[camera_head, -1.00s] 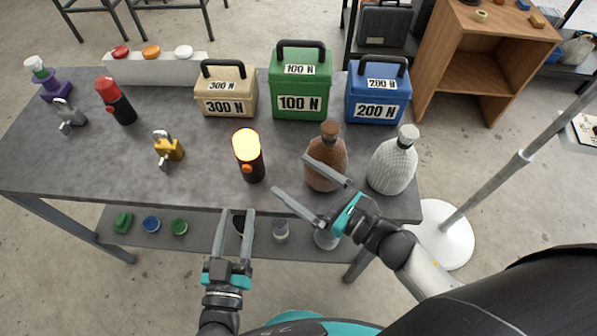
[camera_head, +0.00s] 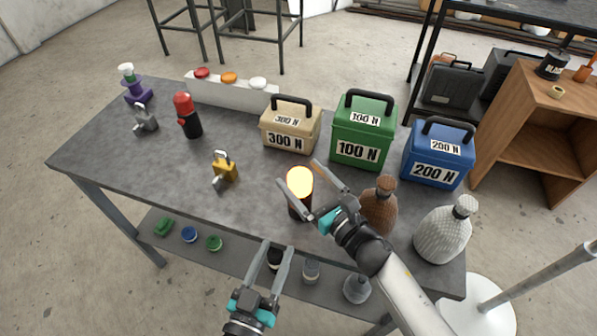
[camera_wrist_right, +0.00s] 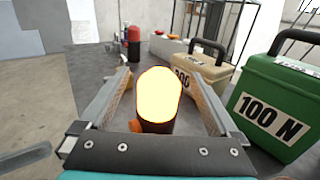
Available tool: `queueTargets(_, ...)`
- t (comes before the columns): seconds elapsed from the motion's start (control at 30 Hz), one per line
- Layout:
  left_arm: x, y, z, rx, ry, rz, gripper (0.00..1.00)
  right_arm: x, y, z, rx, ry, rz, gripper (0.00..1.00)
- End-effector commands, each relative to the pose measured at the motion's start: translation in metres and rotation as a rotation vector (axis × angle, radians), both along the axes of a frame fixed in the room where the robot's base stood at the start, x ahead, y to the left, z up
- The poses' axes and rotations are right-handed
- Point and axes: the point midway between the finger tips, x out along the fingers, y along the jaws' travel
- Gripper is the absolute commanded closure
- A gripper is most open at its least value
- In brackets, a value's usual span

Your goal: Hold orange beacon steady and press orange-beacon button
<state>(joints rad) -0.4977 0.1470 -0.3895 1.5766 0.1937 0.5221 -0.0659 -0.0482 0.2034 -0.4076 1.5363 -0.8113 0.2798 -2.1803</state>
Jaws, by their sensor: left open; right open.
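The orange beacon (camera_head: 299,183) stands upright on the grey table, its dome glowing bright yellow-orange above a dark body. My right gripper (camera_head: 299,173) is open, with one finger on each side of the beacon in the head view. In the right wrist view the beacon (camera_wrist_right: 158,95) stands between the two open fingers (camera_wrist_right: 160,90), with gaps visible at both sides. An orange-red part, perhaps its button (camera_wrist_right: 135,126), shows low on its left side there. My left gripper (camera_head: 270,268) is open and empty, in front of the table's near edge.
A brown bottle (camera_head: 379,206) stands close to the right of my right gripper, with a white bottle (camera_head: 443,230) beyond. Tan (camera_head: 291,125), green (camera_head: 363,130) and blue (camera_head: 438,153) weight boxes stand behind. A yellow padlock (camera_head: 225,170) and red beacon (camera_head: 187,115) are left.

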Motion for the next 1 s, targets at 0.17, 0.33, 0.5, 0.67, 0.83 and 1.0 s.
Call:
queueTargets(0.17,0.0,0.0,0.0,0.0,0.0,0.0,0.5,0.0117,0.0086,0.0001,0.002,0.001,0.0,0.03)
queueTargets(0.33,0.0,0.0,0.0,0.0,0.0,0.0,0.5,0.0144,0.011,0.0,0.001,0.001,0.001,0.03)
queueTargets(0.5,0.0,0.0,0.0,0.0,0.0,0.0,0.5,0.0142,0.0107,0.0,0.001,0.001,0.001,0.03)
queueTargets(0.67,0.0,0.0,0.0,0.0,0.0,0.0,0.5,0.0141,0.0106,0.0,0.001,0.001,0.0,0.19)
queueTargets(0.83,0.0,0.0,0.0,0.0,0.0,0.0,0.5,0.014,0.0104,-0.0001,0.001,0.001,0.0,0.38)
queueTargets(1.0,0.0,0.0,0.0,0.0,0.0,0.0,0.5,0.014,0.0103,-0.0001,0.001,0.001,0.0,0.57)
